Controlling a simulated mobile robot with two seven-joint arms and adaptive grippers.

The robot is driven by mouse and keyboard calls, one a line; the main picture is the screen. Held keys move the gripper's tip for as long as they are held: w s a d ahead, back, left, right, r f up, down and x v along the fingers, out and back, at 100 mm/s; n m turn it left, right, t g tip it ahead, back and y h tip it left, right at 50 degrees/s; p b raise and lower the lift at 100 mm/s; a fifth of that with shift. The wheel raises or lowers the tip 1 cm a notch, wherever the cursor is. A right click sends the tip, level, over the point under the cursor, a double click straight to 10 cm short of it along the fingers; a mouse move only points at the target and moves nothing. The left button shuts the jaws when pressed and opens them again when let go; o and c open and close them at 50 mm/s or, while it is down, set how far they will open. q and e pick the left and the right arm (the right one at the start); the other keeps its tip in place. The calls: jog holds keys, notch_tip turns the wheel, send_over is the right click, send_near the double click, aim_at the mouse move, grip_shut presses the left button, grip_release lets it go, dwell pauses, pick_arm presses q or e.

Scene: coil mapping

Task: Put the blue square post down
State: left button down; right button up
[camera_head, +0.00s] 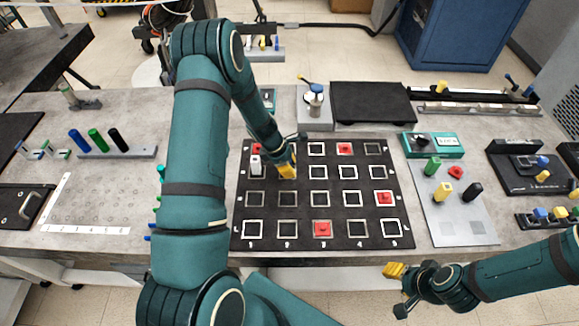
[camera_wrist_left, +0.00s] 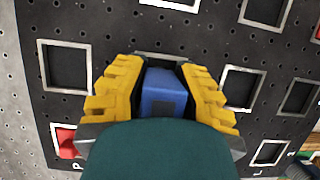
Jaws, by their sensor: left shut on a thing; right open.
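The blue square post (camera_wrist_left: 163,92) sits between the yellow fingers of my left gripper (camera_wrist_left: 160,95) in the left wrist view. My left gripper (camera_head: 287,168) is shut on it over the black board (camera_head: 303,212), in the upper left part of its grid. A pale-edged square frame shows just behind the post in the wrist view. I cannot tell whether the post's lower end touches the board. In the head view the post is hidden by the gripper. My right gripper (camera_head: 395,271) is open and empty in front of the table's front edge.
A grey-white post (camera_head: 256,166) stands on the board left of my left gripper. Several red pieces (camera_head: 385,198) sit on squares. A holder with blue, green and black pegs (camera_head: 117,154) stands left. A grey plate (camera_head: 469,228) with small posts lies right.

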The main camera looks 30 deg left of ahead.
pick_arm(q)
jog(key=shift+r, duration=0.1)
jog(key=c, duration=0.9)
grip_release()
jog(key=shift+f, duration=0.2)
jog(key=shift+o, duration=0.2)
